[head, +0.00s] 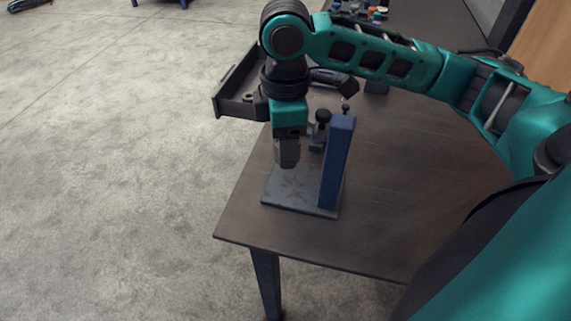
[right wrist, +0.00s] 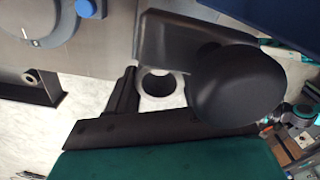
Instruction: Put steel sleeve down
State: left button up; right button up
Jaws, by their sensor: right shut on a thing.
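My right gripper (head: 287,160) points down above the grey base plate of a blue stand (head: 337,165) near the table's corner. In the right wrist view a pale grey ring (right wrist: 145,86) with an open round hole, which looks like the steel sleeve, shows at the dark fingers of my right gripper (right wrist: 155,95). The gripper is shut on it. In the head view I cannot make out the sleeve apart from the fingers, nor whether it touches the plate. My left gripper is not in view.
The brown table (head: 400,185) has free room right of the stand. Black knobs (head: 323,116) sit close beside the gripper. A dark open tray (head: 238,104) stands at the table's left edge. Small coloured parts (head: 375,13) lie at the back. Concrete floor lies left.

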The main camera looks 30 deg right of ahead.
aim_at(285, 175)
jog(key=shift+f, duration=0.6)
notch_tip(285, 175, down, 4)
jog(key=shift+r+b, duration=0.15)
jog(key=shift+b, duration=0.45)
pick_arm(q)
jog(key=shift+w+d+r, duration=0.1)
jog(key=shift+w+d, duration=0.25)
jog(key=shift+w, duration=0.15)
pick_arm(e)
jog(key=o, duration=1.3)
pick_arm(q)
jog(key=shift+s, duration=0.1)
jog(key=p, duration=0.1)
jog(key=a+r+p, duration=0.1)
jog(key=p, duration=0.1)
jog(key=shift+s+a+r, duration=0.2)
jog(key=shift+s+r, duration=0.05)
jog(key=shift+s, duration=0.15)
pick_arm(e)
notch_tip(285, 175, up, 12)
jog(key=shift+r, duration=0.1)
